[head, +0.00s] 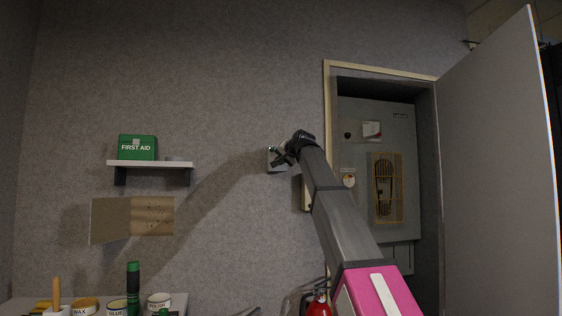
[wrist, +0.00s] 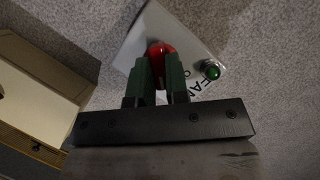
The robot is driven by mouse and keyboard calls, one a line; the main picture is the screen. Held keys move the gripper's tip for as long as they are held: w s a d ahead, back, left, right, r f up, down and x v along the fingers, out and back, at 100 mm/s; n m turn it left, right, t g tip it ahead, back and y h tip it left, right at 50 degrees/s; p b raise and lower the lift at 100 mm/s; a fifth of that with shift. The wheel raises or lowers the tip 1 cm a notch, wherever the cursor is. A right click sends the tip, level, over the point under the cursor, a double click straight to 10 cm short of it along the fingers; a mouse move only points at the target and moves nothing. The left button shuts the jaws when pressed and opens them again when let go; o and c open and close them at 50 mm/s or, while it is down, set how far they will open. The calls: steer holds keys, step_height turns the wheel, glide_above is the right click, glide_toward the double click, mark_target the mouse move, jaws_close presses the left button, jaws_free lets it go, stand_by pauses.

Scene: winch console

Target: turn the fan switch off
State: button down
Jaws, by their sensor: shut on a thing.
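The fan switch plate (wrist: 190,37) is a pale plate on the grey wall, tilted in the wrist view. It bears a red knob (wrist: 159,48), a green round lamp or button (wrist: 213,72) and dark lettering that reads FAN, partly hidden. My gripper (wrist: 158,68) is shut on the red knob, one dark green finger on each side of it. The fingers hide part of the knob, and I cannot tell its setting. In the head view the plate (head: 281,169) is small, left of the doorway, mostly behind my gripper (head: 281,157).
Right of the switch, a framed recess (head: 327,110) holds a grey cabinet (head: 375,112); its door (head: 495,160) stands wide open. At left, a shelf (head: 150,164) carries a green first aid box (head: 137,147). Cans (head: 159,303) stand below, and a red extinguisher (head: 319,306) is beside my arm.

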steer(key=shift+a+n+h, duration=0.2)
steer(key=shift+n+h, duration=1.9)
steer(key=shift+n, duration=0.8)
steer(key=c, duration=1.1)
jaws_free()
steer(key=shift+t, duration=0.3)
steer(key=v, duration=1.1)
